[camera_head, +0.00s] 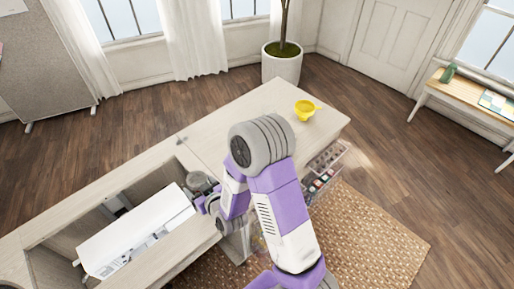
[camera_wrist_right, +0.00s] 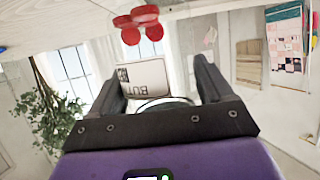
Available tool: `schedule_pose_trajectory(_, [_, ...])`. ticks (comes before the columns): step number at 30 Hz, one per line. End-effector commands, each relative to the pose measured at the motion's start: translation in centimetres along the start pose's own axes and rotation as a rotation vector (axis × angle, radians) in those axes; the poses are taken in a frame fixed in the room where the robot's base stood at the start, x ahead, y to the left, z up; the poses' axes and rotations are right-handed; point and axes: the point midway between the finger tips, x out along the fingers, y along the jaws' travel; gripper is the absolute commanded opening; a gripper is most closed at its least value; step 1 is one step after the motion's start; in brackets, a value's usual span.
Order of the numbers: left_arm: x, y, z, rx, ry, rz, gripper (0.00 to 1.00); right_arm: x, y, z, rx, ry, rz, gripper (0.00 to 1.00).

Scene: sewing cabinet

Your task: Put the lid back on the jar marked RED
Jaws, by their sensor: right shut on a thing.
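My right gripper (camera_head: 207,198) is at the edge of the cabinet top, beside a small round grey-topped thing (camera_head: 198,182). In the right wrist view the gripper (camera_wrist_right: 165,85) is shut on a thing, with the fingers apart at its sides. Between and beyond them is a pale label (camera_wrist_right: 143,76) with upside-down letters, seemingly "BUT". A curved rim (camera_wrist_right: 163,102) shows near the finger bases. Several red discs (camera_wrist_right: 138,22) show above the label. I cannot tell whether the held thing is the lid or the jar. My left gripper is out of view.
A white sewing machine (camera_head: 135,230) lies in the open cabinet well at left. A yellow funnel-like thing (camera_head: 305,109) stands on the cabinet top (camera_head: 270,95) at right. An open drawer (camera_head: 325,170) with small coloured items juts out at right. My right arm hides the middle.

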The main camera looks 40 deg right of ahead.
Motion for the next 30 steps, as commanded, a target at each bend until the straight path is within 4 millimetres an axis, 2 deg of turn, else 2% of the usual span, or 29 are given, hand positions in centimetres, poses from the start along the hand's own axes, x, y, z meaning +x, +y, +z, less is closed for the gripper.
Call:
schedule_pose_trajectory(11, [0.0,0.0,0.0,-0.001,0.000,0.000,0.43,0.0,0.1,0.0,0.001,0.002,0.002,0.00])
schedule_pose_trajectory(17, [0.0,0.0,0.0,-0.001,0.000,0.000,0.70,0.7,0.0,-0.3,-0.003,0.003,-0.009,0.00])
schedule_pose_trajectory(23, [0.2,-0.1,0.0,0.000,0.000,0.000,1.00,4.6,-0.1,-1.8,-0.029,0.007,-0.071,0.00])
schedule_pose_trajectory(26, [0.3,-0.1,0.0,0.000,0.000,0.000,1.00,7.0,0.5,-3.0,-0.048,0.007,-0.112,0.00])
schedule_pose_trajectory(30, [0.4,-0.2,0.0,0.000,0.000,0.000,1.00,9.9,2.7,-4.9,-0.067,0.006,-0.154,0.00])
